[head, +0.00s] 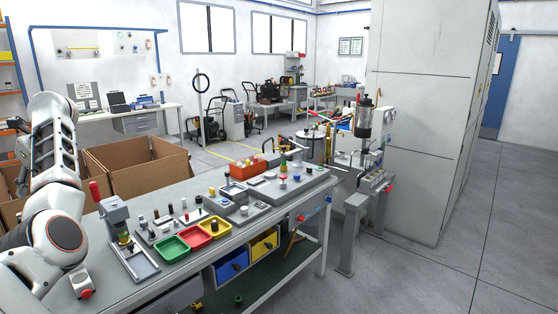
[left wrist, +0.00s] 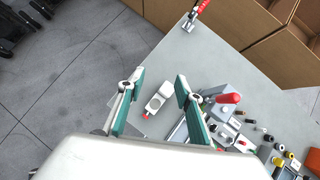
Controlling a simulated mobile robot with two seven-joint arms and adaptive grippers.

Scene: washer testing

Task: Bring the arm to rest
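My left arm (head: 58,190) stands raised at the left edge of the head view, folded beside the workbench (head: 200,262). Its gripper is out of the head view. In the left wrist view my left gripper (left wrist: 158,82) is open, with its two green-padded fingers apart and nothing between them. Beyond the fingers, below on the bench top, lies a small white box with a red button (left wrist: 157,97); it also shows in the head view (head: 82,284). My right arm and right gripper are not in view.
A red-handled press (head: 116,220) stands on the bench near my arm. Cardboard boxes (head: 140,170) stand behind. The floor (head: 430,270) at right is clear.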

